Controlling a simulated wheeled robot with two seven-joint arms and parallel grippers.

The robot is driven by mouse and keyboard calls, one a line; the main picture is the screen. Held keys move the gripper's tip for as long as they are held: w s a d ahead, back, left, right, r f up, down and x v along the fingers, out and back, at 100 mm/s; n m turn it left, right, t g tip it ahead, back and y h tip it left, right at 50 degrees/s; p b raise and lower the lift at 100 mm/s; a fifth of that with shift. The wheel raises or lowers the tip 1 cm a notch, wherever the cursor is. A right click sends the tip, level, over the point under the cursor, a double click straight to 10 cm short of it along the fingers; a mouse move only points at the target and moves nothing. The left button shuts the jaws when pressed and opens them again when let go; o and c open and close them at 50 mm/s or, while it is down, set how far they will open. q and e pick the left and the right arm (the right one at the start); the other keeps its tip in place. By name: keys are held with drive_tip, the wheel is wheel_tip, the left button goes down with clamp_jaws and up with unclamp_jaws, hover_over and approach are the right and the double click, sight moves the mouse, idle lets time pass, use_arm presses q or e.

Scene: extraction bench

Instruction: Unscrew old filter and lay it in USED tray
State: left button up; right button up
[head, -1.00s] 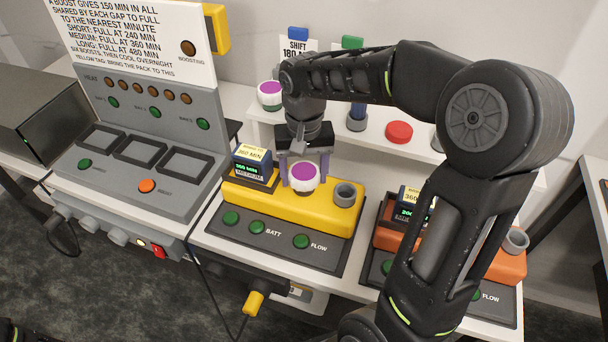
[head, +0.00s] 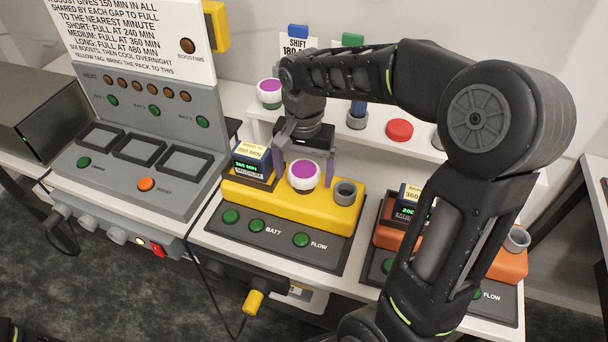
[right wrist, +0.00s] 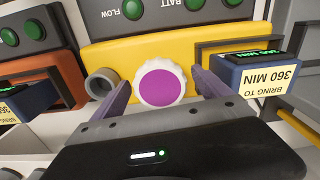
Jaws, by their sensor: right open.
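A round white filter with a purple top (head: 303,174) sits upright on the yellow unit (head: 256,194), beside a grey open socket (head: 345,193). My right gripper (head: 305,168) is open, its fingers apart on either side of the filter, with gaps showing. In the right wrist view the filter (right wrist: 160,82) lies between the purple-grey fingers, a little beyond their tips. A second purple-topped white filter (head: 269,92) stands on the back shelf. I cannot make out a tray marked USED. My left gripper is not in view.
A blue 360 MIN pack (head: 252,165) stands close left of the filter. An orange unit (head: 510,262) is at the right, partly behind my right arm. A grey control panel (head: 140,160) stands left. A red disc (head: 399,131) lies on the back shelf (head: 375,152).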

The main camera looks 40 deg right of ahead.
drive_tip(key=m, duration=0.5)
drive_tip(key=shift+m, duration=0.4)
drive_tip(key=m+b, duration=0.1)
drive_tip(key=m, duration=1)
drive_tip(key=shift+m, duration=0.3)
drive_tip(key=m+b, duration=0.1)
drive_tip(key=m, duration=0.5)
